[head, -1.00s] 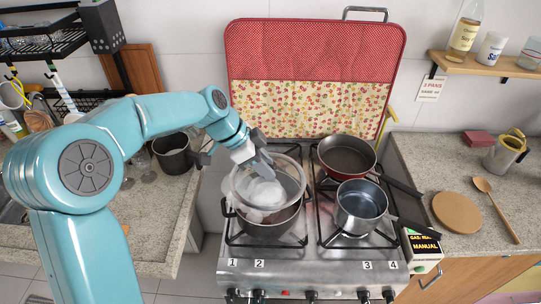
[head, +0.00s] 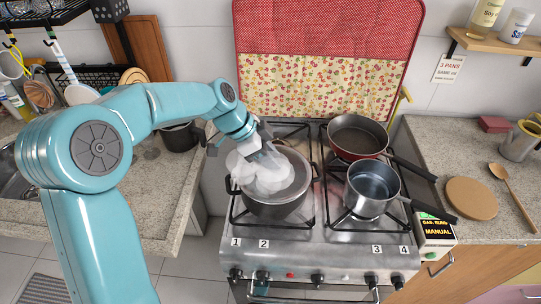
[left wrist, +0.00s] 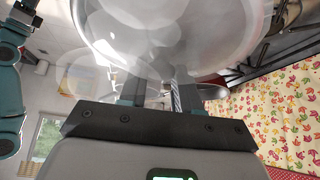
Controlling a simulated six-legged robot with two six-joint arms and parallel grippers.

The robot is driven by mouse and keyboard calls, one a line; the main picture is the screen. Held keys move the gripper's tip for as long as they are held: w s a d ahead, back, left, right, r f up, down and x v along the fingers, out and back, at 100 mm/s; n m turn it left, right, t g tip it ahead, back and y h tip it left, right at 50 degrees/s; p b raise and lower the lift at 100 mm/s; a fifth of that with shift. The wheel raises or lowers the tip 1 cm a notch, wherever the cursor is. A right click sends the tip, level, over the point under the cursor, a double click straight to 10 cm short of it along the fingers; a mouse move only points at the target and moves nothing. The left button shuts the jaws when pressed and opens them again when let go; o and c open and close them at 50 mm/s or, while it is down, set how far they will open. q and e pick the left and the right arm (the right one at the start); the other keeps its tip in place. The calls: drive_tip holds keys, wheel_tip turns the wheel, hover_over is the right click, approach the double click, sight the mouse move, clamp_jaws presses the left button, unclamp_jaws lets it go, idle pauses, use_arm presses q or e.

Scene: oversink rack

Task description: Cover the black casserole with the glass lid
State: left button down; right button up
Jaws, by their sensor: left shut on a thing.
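The black casserole (head: 278,208) stands on the front left burner with its two side handles showing. My left gripper (head: 258,150) is above it, shut on the glass lid (head: 299,172). The lid is over the casserole's mouth, and its rim looks close to the pot's rim; I cannot tell whether they touch. White steam puffs hide part of the lid and the fingertips. In the left wrist view the lid (left wrist: 205,35) is large and see-through beyond the fingers (left wrist: 155,92). My right gripper is not in view.
A saucepan (head: 372,188) and a red frying pan (head: 356,138) stand on the right burners, handles pointing right. A dark pot (head: 180,138) is on the left counter. A round board (head: 471,198) and wooden spoon (head: 513,190) lie on the right counter.

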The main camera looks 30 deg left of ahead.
use_arm(q)
drive_tip(key=shift+d, duration=0.1)
idle(0.4)
drive_tip(key=shift+b, duration=0.3)
drive_tip(key=shift+c, duration=0.8)
unclamp_jaws()
drive_tip(key=shift+f, duration=0.1)
drive_tip(key=shift+r+p, duration=2.1)
drive_tip(key=shift+r, duration=1.5)
